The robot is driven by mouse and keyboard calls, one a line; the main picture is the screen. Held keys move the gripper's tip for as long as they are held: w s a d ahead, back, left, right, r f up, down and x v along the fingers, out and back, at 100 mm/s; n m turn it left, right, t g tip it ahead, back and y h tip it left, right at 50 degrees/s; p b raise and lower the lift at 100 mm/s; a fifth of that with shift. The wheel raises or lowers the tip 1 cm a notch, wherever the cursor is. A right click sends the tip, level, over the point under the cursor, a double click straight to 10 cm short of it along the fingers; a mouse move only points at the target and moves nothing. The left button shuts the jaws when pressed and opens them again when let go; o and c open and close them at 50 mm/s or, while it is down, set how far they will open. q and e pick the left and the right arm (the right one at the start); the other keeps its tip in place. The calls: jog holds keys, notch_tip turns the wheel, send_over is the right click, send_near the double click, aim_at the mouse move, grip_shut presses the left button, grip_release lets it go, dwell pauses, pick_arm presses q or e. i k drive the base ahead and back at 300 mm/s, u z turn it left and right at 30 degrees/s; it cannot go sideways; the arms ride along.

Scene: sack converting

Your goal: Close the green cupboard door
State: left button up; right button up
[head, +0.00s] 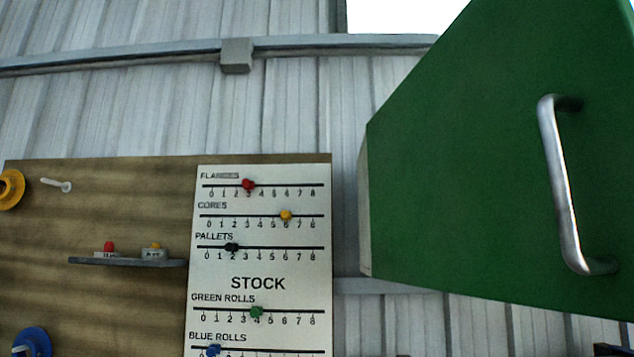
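The green cupboard door (470,190) fills the right of the head view and runs out of the frame at the top and right. A silver bar handle (562,190) stands upright on its face. The door's narrow pale left edge (364,215) shows, and the door appears swung out at an angle. The cupboard body cannot be made out. Neither of my grippers shows in the head view.
A wooden board (110,210) on the left carries a white stock chart (258,270) with sliders, a small shelf (128,262), a white peg and yellow and blue round items. A corrugated wall (120,110) with a rail stands behind.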

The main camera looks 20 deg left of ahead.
aim_at(501, 168)
jog(key=u, duration=0.2)
jog(key=i, duration=0.5)
jog(key=z, duration=1.4)
jog(key=k, duration=0.8)
jog(key=u, duration=0.55)
